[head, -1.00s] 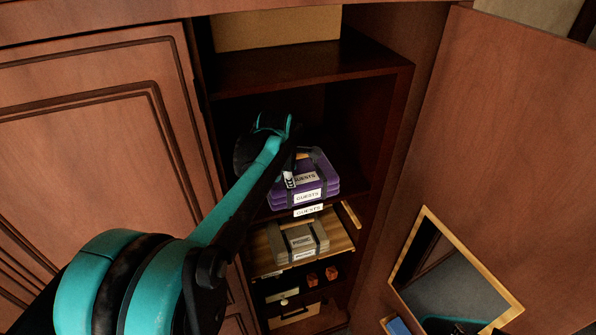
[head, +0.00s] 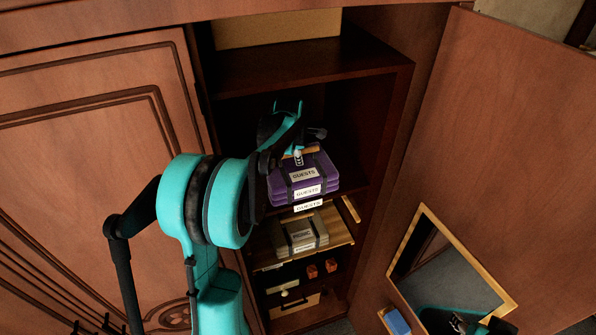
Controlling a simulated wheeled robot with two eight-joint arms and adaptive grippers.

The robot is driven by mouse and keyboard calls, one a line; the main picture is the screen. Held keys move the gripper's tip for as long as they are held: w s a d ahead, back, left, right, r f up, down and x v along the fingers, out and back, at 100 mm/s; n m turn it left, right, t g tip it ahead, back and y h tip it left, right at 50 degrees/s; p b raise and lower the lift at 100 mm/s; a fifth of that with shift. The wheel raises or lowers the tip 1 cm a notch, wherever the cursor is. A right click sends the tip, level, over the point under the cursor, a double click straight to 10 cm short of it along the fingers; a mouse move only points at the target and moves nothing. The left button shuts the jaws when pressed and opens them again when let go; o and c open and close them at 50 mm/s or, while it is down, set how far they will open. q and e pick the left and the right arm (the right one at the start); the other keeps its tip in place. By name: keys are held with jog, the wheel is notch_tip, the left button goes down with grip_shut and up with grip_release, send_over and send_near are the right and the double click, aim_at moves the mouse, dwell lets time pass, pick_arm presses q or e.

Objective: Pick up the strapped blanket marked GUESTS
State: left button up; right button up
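The strapped blanket marked GUESTS (head: 318,178) is a folded purple bundle with dark straps and white GUESTS labels. It lies on a shelf inside the open cabinet. A tan piece, maybe its handle, shows at its upper edge. My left gripper (head: 298,156) is at the top rear of the blanket, its fingertips over or against that tan piece. My arm hides most of the fingers, so I cannot tell whether they are closed or touching.
Another GUESTS label (head: 308,206) marks the shelf edge. Below, a grey-beige strapped blanket (head: 300,234) lies on a wooden shelf. The cabinet's right wall (head: 395,130) is close by. The open door (head: 500,150) with a mirror (head: 450,270) stands at right; a closed door (head: 70,120) is at left.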

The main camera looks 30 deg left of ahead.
pick_arm(q)
jog(key=shift+s+r, duration=0.1)
jog(key=shift+s, duration=0.05)
jog(key=shift+c, duration=0.7)
grip_shut()
jog(key=shift+r, duration=0.15)
